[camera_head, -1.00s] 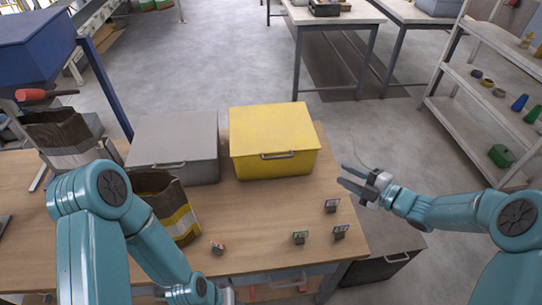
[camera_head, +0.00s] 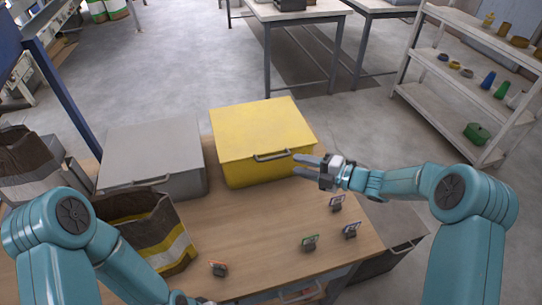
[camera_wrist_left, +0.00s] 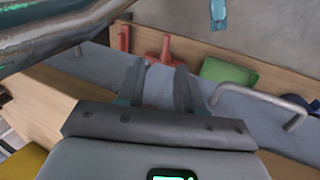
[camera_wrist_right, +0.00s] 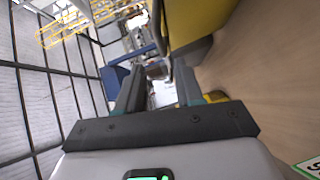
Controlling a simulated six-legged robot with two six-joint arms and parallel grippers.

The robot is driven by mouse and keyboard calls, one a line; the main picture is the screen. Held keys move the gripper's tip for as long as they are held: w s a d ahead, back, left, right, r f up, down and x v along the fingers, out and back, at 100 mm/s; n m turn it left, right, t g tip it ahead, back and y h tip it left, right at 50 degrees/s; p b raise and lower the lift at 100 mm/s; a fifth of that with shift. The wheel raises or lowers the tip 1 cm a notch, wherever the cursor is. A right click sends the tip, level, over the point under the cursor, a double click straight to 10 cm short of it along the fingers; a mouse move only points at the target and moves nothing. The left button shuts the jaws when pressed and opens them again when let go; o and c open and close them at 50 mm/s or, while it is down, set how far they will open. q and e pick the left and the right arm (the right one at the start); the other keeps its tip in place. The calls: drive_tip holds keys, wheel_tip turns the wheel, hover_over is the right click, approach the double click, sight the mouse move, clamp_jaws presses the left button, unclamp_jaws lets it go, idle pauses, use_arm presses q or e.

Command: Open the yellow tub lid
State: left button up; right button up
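The yellow tub (camera_head: 262,168) stands on the wooden table with its flat lid (camera_head: 262,128) shut. A grey bar handle (camera_head: 272,156) is at the lid's front edge. My right gripper (camera_head: 303,165) is just right of that handle, fingers apart and empty, pointing left. In the right wrist view, the tub's yellow wall (camera_wrist_right: 198,18) is close at the top, and the open fingers (camera_wrist_right: 160,92) have nothing between them. My left gripper is low, largely out of the head view; the left wrist view shows its fingers (camera_wrist_left: 160,90) apart and empty.
A grey lidded tub (camera_head: 150,160) stands left of the yellow one. An open brown bag (camera_head: 150,232) is in front of it. Several small label stands (camera_head: 310,243) are at the table's right.

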sight(276, 158)
drive_tip(key=x, duration=0.9)
drive_tip(key=shift+w+a+f, duration=0.1)
drive_tip(key=shift+w+f, duration=0.15)
drive_tip(key=shift+w, duration=0.05)
drive_tip(key=shift+s, duration=0.1)
drive_tip(key=shift+r, duration=0.15)
clamp_jaws()
